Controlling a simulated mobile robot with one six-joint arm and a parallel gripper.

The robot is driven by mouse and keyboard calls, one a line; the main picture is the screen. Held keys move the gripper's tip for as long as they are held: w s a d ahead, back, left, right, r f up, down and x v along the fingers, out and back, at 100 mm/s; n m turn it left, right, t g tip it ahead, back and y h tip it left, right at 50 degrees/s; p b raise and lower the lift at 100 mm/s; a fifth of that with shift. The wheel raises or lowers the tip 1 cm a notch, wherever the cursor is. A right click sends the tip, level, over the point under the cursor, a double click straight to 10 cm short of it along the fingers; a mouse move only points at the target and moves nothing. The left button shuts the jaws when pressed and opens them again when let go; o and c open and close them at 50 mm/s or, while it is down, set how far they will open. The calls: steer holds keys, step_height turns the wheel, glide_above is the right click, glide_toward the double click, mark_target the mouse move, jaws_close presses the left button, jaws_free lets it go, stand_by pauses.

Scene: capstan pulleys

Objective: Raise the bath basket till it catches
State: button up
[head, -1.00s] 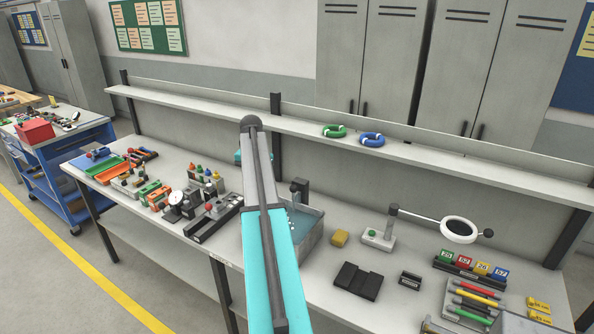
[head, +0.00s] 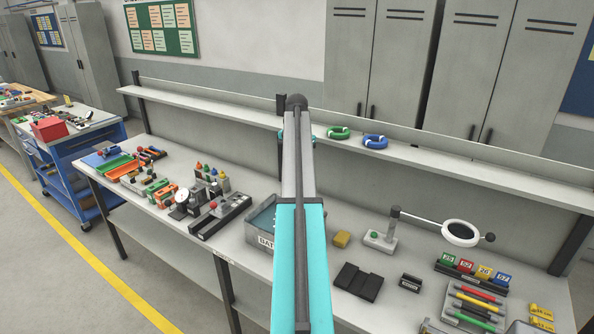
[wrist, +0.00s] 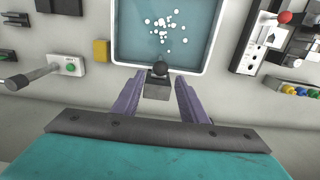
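The bath (head: 262,241) is a grey tank on the bench with a partly visible "BAT" label, and my arm covers its right side in the head view. In the wrist view the bath (wrist: 116,50) holds teal liquid with several white dots clustered in it. I cannot make out a basket. My gripper (wrist: 160,80) has two purple fingers spread apart, with nothing gripped. A dark round knob (wrist: 161,67) on a grey block shows between the fingertips, at the bath's near rim. Whether the fingers are level with it is unclear. In the head view my gripper is hidden behind my arm.
A dark fixture (head: 219,214) stands left. A shelf (head: 440,156) with green and blue rings crosses behind.

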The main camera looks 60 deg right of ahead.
steer(key=shift+f+b, duration=1.75)
steer(key=shift+f, duration=2.75)
steer(key=c, duration=0.9)
